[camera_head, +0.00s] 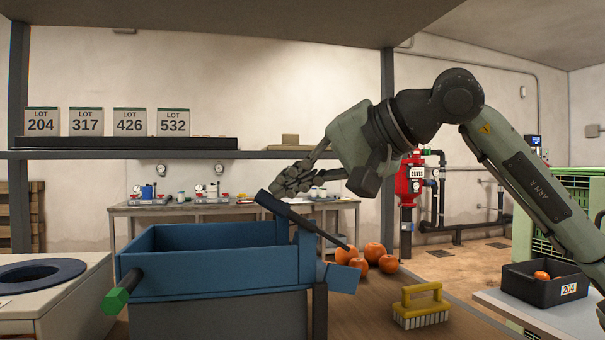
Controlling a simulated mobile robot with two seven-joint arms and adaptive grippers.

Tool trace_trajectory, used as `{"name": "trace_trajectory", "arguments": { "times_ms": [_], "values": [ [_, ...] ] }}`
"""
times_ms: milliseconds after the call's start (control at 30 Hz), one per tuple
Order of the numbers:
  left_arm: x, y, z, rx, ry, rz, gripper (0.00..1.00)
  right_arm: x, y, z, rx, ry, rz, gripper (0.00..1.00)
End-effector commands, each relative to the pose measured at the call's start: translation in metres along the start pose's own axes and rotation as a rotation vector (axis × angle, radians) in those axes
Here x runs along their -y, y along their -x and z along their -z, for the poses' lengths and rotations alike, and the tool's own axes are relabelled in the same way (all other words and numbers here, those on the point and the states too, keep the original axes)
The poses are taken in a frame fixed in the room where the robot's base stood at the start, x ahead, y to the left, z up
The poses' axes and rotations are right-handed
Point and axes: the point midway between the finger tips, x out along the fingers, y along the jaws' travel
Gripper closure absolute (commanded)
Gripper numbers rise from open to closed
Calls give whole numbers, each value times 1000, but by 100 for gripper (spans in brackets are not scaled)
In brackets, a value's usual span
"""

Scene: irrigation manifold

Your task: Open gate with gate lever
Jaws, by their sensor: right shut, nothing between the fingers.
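A blue bin (200,284) with an open top stands in the middle foreground. A dark bar that looks like the gate lever (305,222) slants across its right end, its upper left end raised. A small blue plate (342,277) juts out at the bin's lower right; I cannot tell whether it is the gate. My right gripper (280,188) is shut and empty, right at the lever's upper end. I cannot tell whether it touches the lever. My left gripper is not in view.
Several oranges (374,252) lie on the wooden surface right of the bin, behind a yellow brush (421,305). A green-ended handle (118,299) sticks out at the bin's left. A black crate (545,288) stands at the far right. A shelf (70,155) spans behind.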

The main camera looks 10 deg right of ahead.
Motion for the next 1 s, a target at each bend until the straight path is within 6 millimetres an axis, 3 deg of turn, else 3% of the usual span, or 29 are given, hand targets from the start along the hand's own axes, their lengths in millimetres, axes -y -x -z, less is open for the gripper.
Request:
{"name": "trace_trajectory", "arguments": {
  "times_ms": [267, 500, 1000],
  "values": [
    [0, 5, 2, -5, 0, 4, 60, -3, -14, -14, 0, 55, -53, 100],
    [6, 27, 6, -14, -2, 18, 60, -6, -22, -22, 0, 55, -52, 100],
    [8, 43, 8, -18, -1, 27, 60, -7, -26, -26, -1, 53, -52, 100]
  ]
}}
